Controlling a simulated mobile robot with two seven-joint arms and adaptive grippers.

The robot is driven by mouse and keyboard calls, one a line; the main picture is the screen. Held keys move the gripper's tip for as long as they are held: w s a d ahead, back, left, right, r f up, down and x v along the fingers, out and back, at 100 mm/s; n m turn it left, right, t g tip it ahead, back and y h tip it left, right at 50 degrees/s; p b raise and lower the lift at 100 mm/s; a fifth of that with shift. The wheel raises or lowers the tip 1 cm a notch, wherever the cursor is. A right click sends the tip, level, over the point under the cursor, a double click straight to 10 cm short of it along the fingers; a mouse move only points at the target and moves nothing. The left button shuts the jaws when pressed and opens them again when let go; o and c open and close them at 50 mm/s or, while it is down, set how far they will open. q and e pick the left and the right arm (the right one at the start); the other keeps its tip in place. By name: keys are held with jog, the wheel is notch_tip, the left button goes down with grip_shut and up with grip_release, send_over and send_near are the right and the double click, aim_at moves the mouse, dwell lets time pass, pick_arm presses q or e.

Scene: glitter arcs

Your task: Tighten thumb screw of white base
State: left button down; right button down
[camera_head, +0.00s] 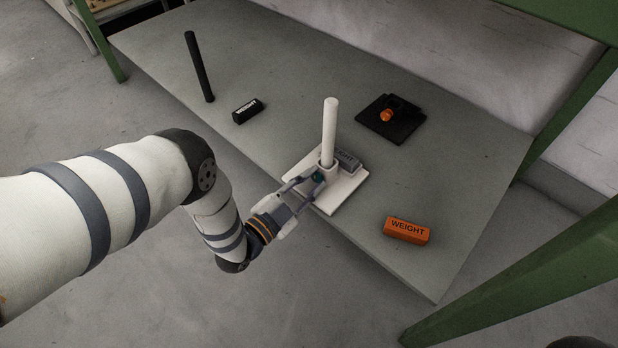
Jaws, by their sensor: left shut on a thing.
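The white base (339,196) lies near the front edge of the grey table, with a white rod (329,134) standing upright in its socket. A grey weight (347,161) sits on the base behind the rod. A small dark teal thumb screw (318,177) shows at the front left of the socket. My left gripper (313,184) reaches in from the left and is shut on the thumb screw, its fingers partly covering it. My right gripper is not in view.
An orange weight (407,230) lies to the right. A black base (391,121) with an orange screw (386,115) stands farther back. A black weight (247,111) and a black rod (199,67) are at the far left. Green table legs (530,270) stand at the right.

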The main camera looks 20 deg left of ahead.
pick_arm(q)
jog(key=c, duration=1.4)
grip_release()
jog(key=shift+o, duration=0.2)
